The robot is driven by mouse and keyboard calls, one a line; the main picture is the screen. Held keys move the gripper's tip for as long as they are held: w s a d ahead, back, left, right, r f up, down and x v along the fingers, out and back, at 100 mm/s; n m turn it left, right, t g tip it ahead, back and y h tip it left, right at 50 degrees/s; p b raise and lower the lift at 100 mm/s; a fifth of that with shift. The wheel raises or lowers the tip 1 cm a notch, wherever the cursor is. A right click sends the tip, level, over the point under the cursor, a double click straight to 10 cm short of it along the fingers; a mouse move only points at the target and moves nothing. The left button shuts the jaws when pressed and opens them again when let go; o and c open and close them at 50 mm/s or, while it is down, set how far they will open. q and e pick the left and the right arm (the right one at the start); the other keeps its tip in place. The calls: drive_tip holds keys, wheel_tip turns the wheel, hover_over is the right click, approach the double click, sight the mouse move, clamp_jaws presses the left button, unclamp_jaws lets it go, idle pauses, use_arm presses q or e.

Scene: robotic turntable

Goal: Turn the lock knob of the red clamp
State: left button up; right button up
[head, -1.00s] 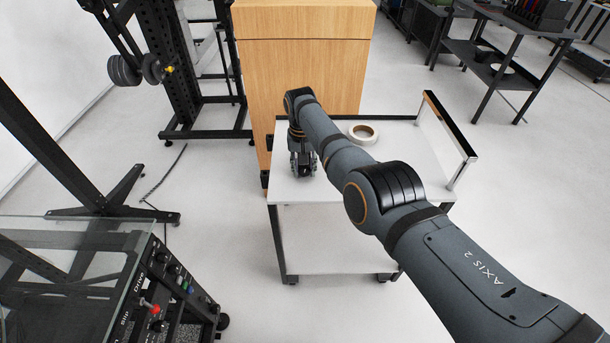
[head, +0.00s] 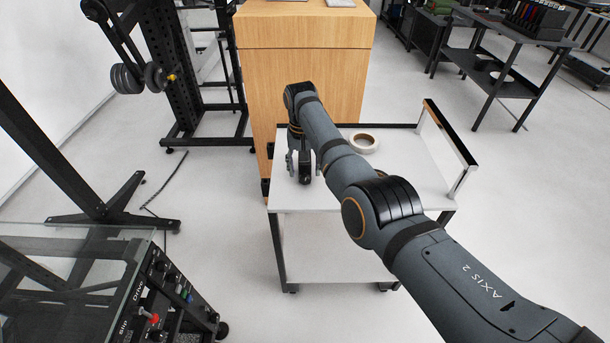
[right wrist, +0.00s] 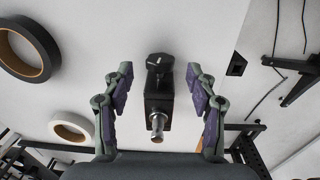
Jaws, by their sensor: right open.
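No red clamp shows in either view. In the right wrist view, a small black block (right wrist: 158,98) with a dark knob (right wrist: 159,61) at one end and a shiny metal bolt (right wrist: 157,124) at the other lies between the fingers of my right gripper (right wrist: 159,78). The fingers are open, with a gap on both sides of the block. In the head view, my right gripper (head: 301,173) points down over the left part of the white cart top (head: 310,199) and hides most of what is beneath it. My left gripper is out of view.
A tape roll (head: 363,143) lies on the cart; two rolls show in the right wrist view. The cart has a raised handle (head: 450,133) at right. A wooden cabinet (head: 305,75) stands behind. A glass-topped unit with a red-tipped switch (head: 149,317) is at lower left.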

wheel_tip(320, 180, up, 8)
drive_tip(key=shift+a+r, duration=0.15)
drive_tip(key=shift+a, duration=0.05)
drive_tip(key=shift+d, duration=0.1)
drive_tip(key=y+p, duration=0.2)
drive_tip(key=y, duration=0.3)
approach(307, 174)
drive_tip(key=b+x, duration=0.1)
drive_tip(key=x, duration=0.9)
